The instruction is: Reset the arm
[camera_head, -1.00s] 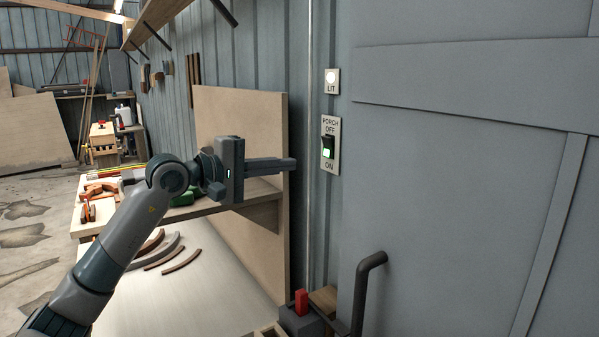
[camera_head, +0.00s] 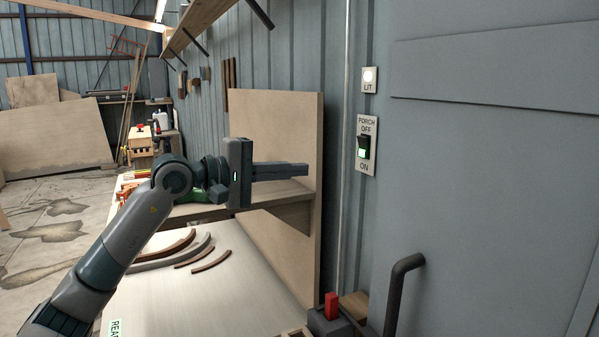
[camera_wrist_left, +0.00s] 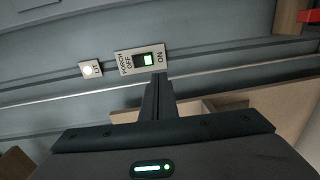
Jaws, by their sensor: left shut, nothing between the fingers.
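My left arm (camera_head: 133,226) comes in from the left in the head view, bent at the elbow. Its gripper (camera_head: 306,170) is shut and empty, pointing right in front of the upright tan board. In the left wrist view the shut fingers (camera_wrist_left: 159,80) point at the wall just below the porch switch. The porch switch (camera_head: 364,147) is on the wall to the right of the gripper, apart from it. Its green-lit end is by the ON label. The round LIT lamp (camera_head: 369,80) above it glows white; it also shows in the left wrist view (camera_wrist_left: 91,69). My right gripper is not in view.
A bench (camera_head: 230,300) with several curved wooden strips (camera_head: 180,246) lies below the arm. A tan board (camera_head: 270,115) stands behind the gripper. A grey door (camera_head: 490,200) with a dark handle (camera_head: 397,290) fills the right. A red block (camera_head: 331,306) is at the bottom. Open floor is at left.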

